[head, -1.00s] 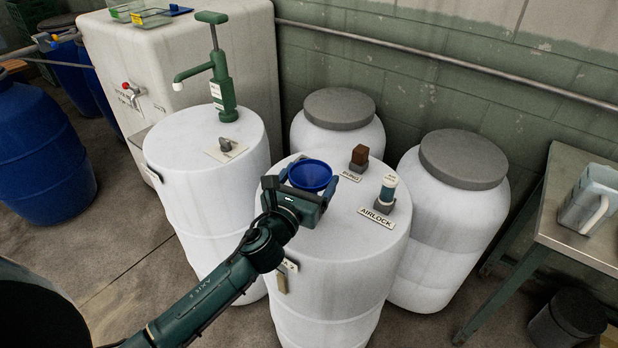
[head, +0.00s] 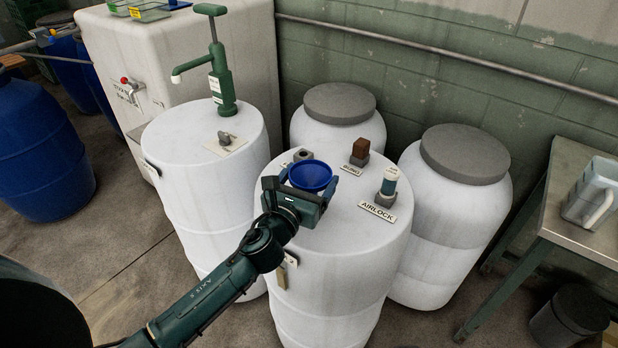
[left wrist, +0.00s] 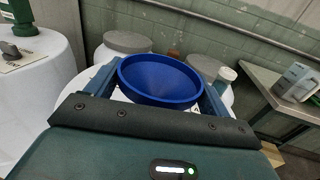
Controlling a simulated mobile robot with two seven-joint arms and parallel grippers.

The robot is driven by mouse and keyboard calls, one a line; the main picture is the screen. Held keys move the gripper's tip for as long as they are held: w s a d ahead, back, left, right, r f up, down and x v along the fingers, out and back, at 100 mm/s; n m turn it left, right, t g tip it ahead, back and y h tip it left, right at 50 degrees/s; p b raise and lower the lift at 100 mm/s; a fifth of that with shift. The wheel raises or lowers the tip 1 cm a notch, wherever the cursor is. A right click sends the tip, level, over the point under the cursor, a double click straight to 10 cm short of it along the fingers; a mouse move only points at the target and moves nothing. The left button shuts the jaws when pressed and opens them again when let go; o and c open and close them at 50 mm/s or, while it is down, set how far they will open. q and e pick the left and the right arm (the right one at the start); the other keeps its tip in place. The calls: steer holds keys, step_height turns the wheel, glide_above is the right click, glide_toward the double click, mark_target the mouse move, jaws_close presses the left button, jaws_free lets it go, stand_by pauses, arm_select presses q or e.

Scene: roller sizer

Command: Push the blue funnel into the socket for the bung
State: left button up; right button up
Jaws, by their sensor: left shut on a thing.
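The blue funnel (head: 310,176) is between the fingers of my left gripper (head: 302,187), mouth up, over the near part of the white drum's top (head: 345,228). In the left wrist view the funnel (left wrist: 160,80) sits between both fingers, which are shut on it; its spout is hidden. The brown bung (head: 361,147) stands in a grey socket (head: 358,160) behind a "BUNG" label, right of and beyond the funnel. Another grey socket (head: 303,155) shows just behind the funnel, its label partly hidden. My right gripper is out of view.
The airlock (head: 389,182) stands in a grey holder to the right on the same drum. A drum with a green hand pump (head: 220,85) is at the left. Two grey-lidded drums (head: 464,156) stand behind. A metal table (head: 575,235) with a jug is at the right.

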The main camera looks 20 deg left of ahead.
arm_select(q)
steer(key=shift+f, duration=0.3)
steer(key=shift+f+b, duration=0.2)
steer(key=shift+b, duration=0.1)
steer(key=shift+f, duration=0.25)
steer(key=o, duration=0.9)
